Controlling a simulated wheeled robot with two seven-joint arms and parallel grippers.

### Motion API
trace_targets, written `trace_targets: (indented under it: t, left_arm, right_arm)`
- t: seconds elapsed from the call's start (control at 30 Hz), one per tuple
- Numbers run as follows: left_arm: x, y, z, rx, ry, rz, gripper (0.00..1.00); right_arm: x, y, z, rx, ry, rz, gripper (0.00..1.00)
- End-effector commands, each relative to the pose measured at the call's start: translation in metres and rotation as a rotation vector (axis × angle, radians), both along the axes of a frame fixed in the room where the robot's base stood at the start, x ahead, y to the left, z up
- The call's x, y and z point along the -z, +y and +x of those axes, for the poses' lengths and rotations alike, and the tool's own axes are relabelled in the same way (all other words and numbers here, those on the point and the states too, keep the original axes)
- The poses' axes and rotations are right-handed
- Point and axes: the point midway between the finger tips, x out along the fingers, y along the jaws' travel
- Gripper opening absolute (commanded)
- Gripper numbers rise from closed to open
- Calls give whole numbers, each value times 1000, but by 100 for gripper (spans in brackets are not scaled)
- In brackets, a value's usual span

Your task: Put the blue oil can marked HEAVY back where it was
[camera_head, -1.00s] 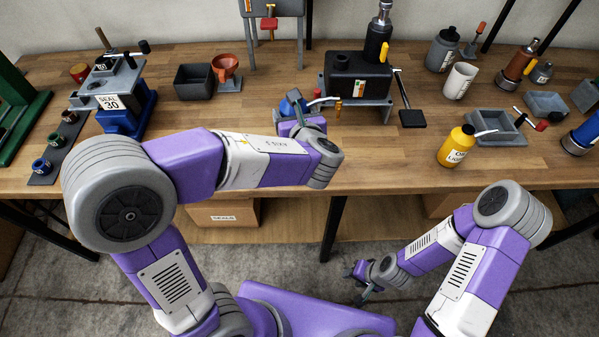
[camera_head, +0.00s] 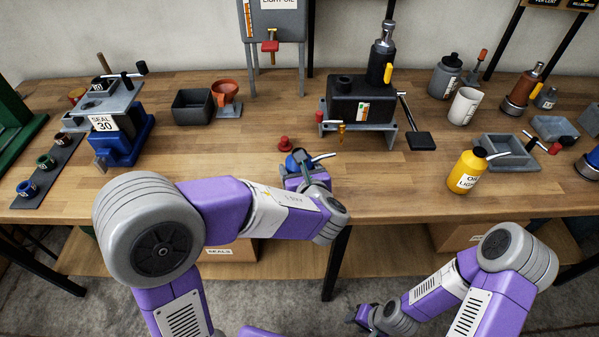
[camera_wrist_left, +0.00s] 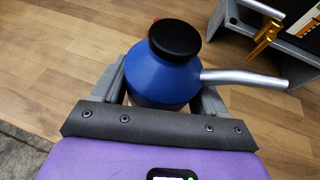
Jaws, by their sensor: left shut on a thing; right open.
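The blue oil can (camera_head: 293,161) is held upright in my left gripper (camera_head: 303,172), over the front part of the bench. Its spout points right. The left wrist view shows the can's blue shoulder (camera_wrist_left: 160,80), black cap and grey spout between the two fingers (camera_wrist_left: 165,103). Its lower body and any HEAVY marking are hidden. I cannot tell whether its base touches the wood. My right gripper (camera_head: 364,316) is open and empty, low in front of the bench.
A red knob-shaped piece (camera_head: 284,144) stands just behind the can. The black pump unit (camera_head: 360,105) is behind right. A yellow oil can (camera_head: 466,172) and a grey tray (camera_head: 510,153) stand to the right. A blue seal press (camera_head: 120,135) is left. Bare wood lies between.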

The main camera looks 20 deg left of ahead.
Motion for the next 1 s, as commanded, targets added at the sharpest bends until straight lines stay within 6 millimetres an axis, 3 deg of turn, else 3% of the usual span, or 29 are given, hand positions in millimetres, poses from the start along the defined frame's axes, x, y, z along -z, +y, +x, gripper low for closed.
trace_targets:
  t: [0.33,0.37,0.5,0.9,1.0]
  left_arm:
    - [3,0,0,0,-2,0,18]
    - [3,0,0,0,-1,0,76]
    - [2,0,0,0,0,0,97]
    - [-4,-1,-1,1,-1,0,98]
    - [-10,-9,-13,6,0,1,98]
  right_arm:
    - [3,0,0,0,0,0,43]
    - [3,0,0,0,0,0,43]
    - [2,0,0,0,0,0,43]
    - [-3,0,0,0,0,0,43]
    - [-8,0,0,0,0,0,43]
